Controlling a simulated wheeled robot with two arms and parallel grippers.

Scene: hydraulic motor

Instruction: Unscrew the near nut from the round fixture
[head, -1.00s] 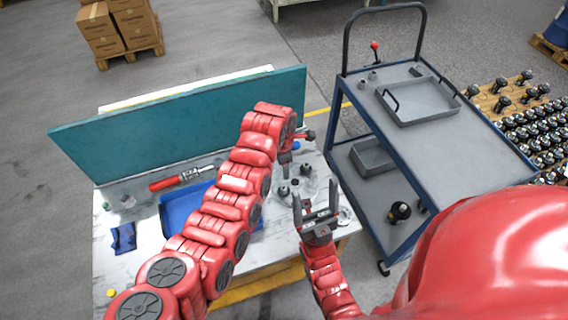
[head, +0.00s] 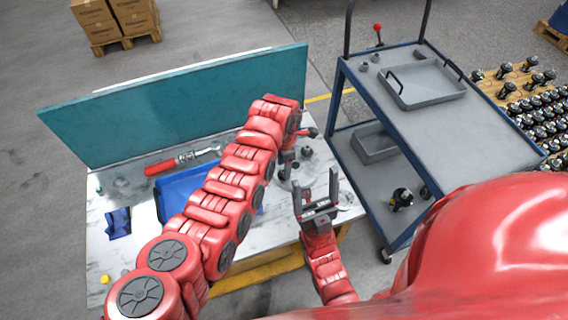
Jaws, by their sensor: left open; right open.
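The round fixture (head: 301,176) is a pale grey disc on the white worktable, partly hidden behind my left gripper. One dark nut-like part (head: 307,152) shows at its far side. The near nut cannot be made out; my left gripper covers that spot. My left gripper (head: 287,172) points down over the fixture, open; whether its fingers are around the nut cannot be told. My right gripper (head: 316,188) is open and empty, fingers pointing up the picture, just right of and nearer than the fixture.
A teal panel (head: 170,105) stands along the table's back. A red-handled wrench (head: 165,166), a blue tray (head: 175,191) and a blue part (head: 118,222) lie on the table (head: 140,262). A blue-framed cart (head: 440,125) with a grey tray (head: 425,97) stands at right.

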